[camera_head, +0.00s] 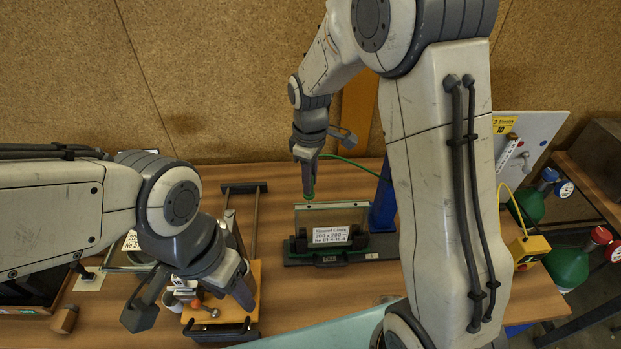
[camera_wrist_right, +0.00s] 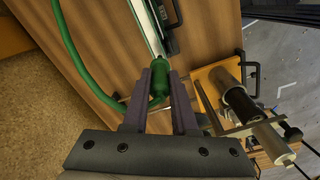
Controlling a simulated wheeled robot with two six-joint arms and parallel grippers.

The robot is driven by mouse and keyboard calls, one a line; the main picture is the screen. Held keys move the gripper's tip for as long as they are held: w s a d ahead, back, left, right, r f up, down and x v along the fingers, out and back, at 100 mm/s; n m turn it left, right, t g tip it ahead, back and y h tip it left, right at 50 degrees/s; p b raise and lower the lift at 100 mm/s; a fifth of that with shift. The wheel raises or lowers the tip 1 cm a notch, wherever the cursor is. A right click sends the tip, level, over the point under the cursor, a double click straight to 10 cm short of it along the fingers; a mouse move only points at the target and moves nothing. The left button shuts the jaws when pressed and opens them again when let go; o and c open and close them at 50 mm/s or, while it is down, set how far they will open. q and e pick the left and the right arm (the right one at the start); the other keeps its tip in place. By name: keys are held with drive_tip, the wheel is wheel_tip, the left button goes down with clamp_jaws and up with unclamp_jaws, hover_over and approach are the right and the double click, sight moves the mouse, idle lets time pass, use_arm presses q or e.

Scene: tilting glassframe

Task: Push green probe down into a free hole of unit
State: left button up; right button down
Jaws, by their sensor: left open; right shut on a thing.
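The green probe (camera_head: 309,194) is held by my right gripper (camera_head: 308,178), which is shut on it and points down. In the right wrist view the probe (camera_wrist_right: 159,80) sits between the fingertips of my right gripper (camera_wrist_right: 159,95), and its green cable (camera_wrist_right: 70,50) curves off to the left. The framed glass unit (camera_head: 303,222), with a white label, stands on a dark base; the probe is over its upper left edge. I cannot tell whether they touch, and no hole is clearly visible. My left gripper (camera_head: 195,302) is open, low over the orange fixture at left.
The orange fixture (camera_head: 258,280) with a dark handle stands left of the unit. A blue post (camera_head: 383,205) stands right of the unit, partly behind my right arm. A yellow box (camera_head: 528,250) and green cylinders (camera_head: 568,268) are at the right. A wooden piece (camera_head: 64,319) lies front left.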

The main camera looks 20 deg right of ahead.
drive_tip(key=shift+f+b, duration=1.35)
drive_tip(key=shift+f, duration=0.7)
drive_tip(key=c, duration=0.6)
unclamp_jaws()
wheel_tip(320, 180, up, 11)
drive_tip(key=shift+f+b, duration=0.2)
drive_tip(key=shift+b, duration=1.05)
drive_tip(key=s+a+f+m+b, duration=0.1)
drive_tip(key=s+a+f+b, duration=0.1)
drive_tip(key=s, duration=0.6)
drive_tip(key=s+a+f+m+b, duration=0.1)
drive_tip(key=s+a+f, duration=0.3)
drive_tip(key=s, duration=0.5)
drive_tip(key=s+a+f+m+y+b, duration=0.1)
drive_tip(key=s+a+f+b, duration=0.2)
drive_tip(key=s+f, duration=0.2)
drive_tip(key=shift+s+f+b, duration=0.2)
drive_tip(key=shift+s+b, duration=0.15)
drive_tip(key=shift+s, duration=1.4)
